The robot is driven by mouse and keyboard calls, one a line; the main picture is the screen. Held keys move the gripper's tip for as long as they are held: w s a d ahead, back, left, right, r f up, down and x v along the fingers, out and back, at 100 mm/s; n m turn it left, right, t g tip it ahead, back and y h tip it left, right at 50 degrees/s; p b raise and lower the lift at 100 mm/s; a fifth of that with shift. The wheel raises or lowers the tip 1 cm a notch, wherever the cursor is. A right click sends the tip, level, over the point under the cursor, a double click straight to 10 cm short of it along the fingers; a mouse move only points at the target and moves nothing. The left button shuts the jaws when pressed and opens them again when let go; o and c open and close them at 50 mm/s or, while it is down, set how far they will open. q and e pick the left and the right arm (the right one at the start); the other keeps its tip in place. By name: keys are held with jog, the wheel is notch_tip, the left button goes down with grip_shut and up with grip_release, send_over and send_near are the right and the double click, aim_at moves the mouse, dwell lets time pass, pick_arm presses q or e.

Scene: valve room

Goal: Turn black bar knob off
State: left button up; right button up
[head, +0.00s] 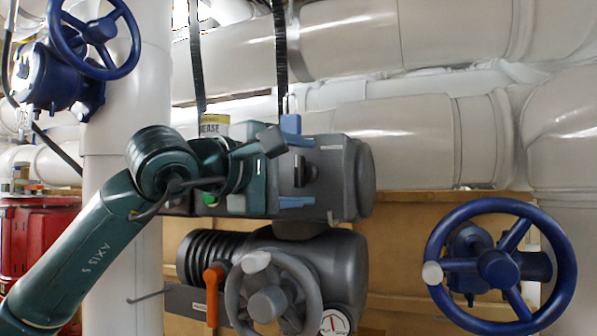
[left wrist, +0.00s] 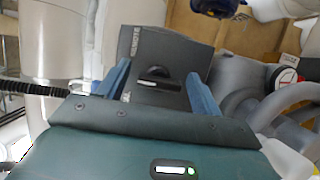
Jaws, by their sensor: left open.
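The black bar knob (head: 306,170) sits on the face of a dark grey control box (head: 342,178). In the left wrist view the knob (left wrist: 155,74) shows as a dark bar on a round base, with "REMOTE" lettering near the box's upper left edge. My left gripper (head: 294,163) is open, its two blue fingers above and below the knob in the head view. In the left wrist view the fingers of my gripper (left wrist: 158,70) stand left and right of the knob, with clear gaps. I cannot tell how close the fingertips are in depth. My right gripper is out of view.
A grey handwheel (head: 272,300), an orange lever (head: 212,296) and a gauge (head: 335,322) lie below the control box. A blue handwheel (head: 498,268) stands to the right, another (head: 97,32) at upper left. White pipes (head: 400,140) run behind.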

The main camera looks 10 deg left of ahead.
pick_arm(q)
jog(key=shift+s+a, duration=0.3)
jog(key=shift+s, duration=0.05)
jog(key=b+v, duration=0.3)
jog(key=v, duration=0.9)
jog(key=shift+b, duration=0.4)
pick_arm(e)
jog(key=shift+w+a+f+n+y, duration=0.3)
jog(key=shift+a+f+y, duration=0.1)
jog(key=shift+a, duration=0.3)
pick_arm(q)
jog(key=shift+s, duration=0.1)
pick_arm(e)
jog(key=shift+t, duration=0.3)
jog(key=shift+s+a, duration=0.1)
